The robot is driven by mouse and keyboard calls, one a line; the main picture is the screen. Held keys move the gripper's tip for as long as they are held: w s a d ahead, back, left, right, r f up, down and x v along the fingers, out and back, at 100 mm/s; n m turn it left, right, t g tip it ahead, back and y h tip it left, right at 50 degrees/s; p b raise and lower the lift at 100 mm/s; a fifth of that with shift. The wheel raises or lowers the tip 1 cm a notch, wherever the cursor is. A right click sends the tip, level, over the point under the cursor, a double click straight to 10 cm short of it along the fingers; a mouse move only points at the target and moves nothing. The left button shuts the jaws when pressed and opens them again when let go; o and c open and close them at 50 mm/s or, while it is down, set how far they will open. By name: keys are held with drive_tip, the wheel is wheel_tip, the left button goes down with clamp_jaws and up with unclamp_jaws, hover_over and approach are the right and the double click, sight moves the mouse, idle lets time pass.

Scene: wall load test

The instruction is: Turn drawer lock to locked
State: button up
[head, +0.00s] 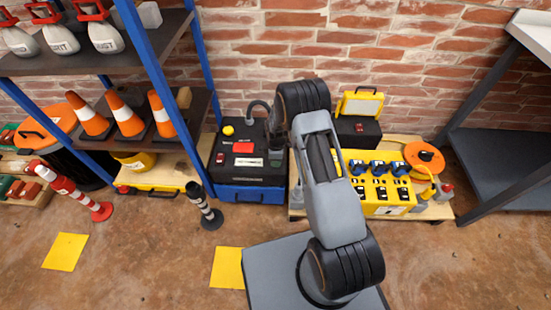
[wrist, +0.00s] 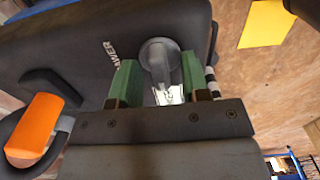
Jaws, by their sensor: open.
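In the wrist view, the drawer lock (wrist: 157,50) is a round grey knob on a dark panel, beside white lettering of which "AWER" is readable. A bright metallic piece shows just below it. My gripper (wrist: 160,66) has its two green fingers apart, one on each side of the knob. I cannot tell whether either finger touches it. In the head view, the black-topped unit (head: 237,170) with a blue drawer front (head: 250,194) stands left of my arm. The lock and fingertips are not clear there, as my arm covers much of that side.
An orange handle (wrist: 34,128) on a dark arm is at the lower left in the wrist view. A striped post (head: 205,207) stands left of the unit. A yellow socket box (head: 375,185) sits on a pallet to the right. Yellow floor squares (head: 65,251) lie in front.

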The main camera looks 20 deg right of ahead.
wheel_tip(320, 180, up, 14)
drive_tip(key=p, duration=0.4)
idle(0.6)
drive_tip(key=s+r+m+t+p, duration=0.15)
drive_tip(key=r+p, duration=0.25)
drive_tip(key=r, duration=0.5)
drive_tip(key=s+r+m+p, duration=0.25)
drive_tip(key=r+p, duration=0.25)
drive_tip(key=r, duration=0.5)
drive_tip(key=s+r+m+p, duration=0.2)
drive_tip(key=s+r+p, duration=0.15)
drive_tip(key=r, duration=0.55)
drive_tip(key=s+r+m+t+p, duration=0.1)
drive_tip(key=s+r+m+p, duration=0.3)
drive_tip(key=s+r+p, duration=0.3)
drive_tip(key=s+r+m+t+p, duration=0.1)
drive_tip(key=s+r+m+p, duration=0.3)
drive_tip(key=r, duration=1.2)
drive_tip(key=s+p, duration=0.4)
drive_tip(key=s, duration=0.1)
drive_tip(key=shift+a+r+m, duration=0.15)
drive_tip(key=shift+r+m, duration=0.15)
drive_tip(key=shift+r, duration=0.1)
